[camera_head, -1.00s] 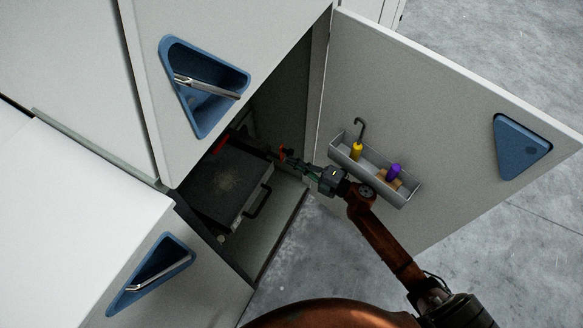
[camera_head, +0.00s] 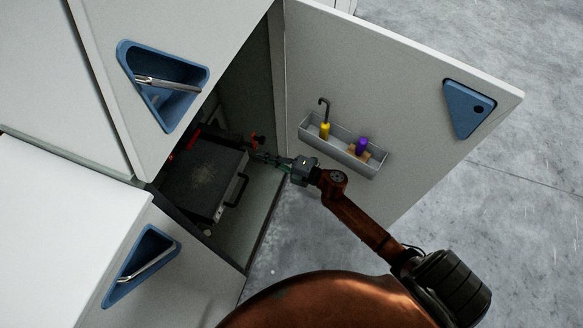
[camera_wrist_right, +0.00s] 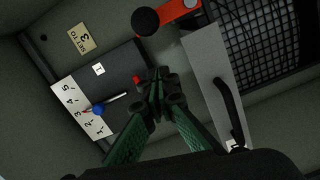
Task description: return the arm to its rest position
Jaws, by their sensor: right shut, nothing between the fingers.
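My right gripper (camera_head: 258,156) reaches through the open door into the dark cabinet. In the right wrist view its green fingers (camera_wrist_right: 158,88) are shut with nothing between them. My left gripper is out of view.
The open door (camera_head: 400,95) stands right of my right arm, carrying a grey bin (camera_head: 358,163) with a yellow-handled hook and a purple item. A dark box with a handle (camera_head: 207,178) sits inside the cabinet. Open floor (camera_head: 500,230) lies right.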

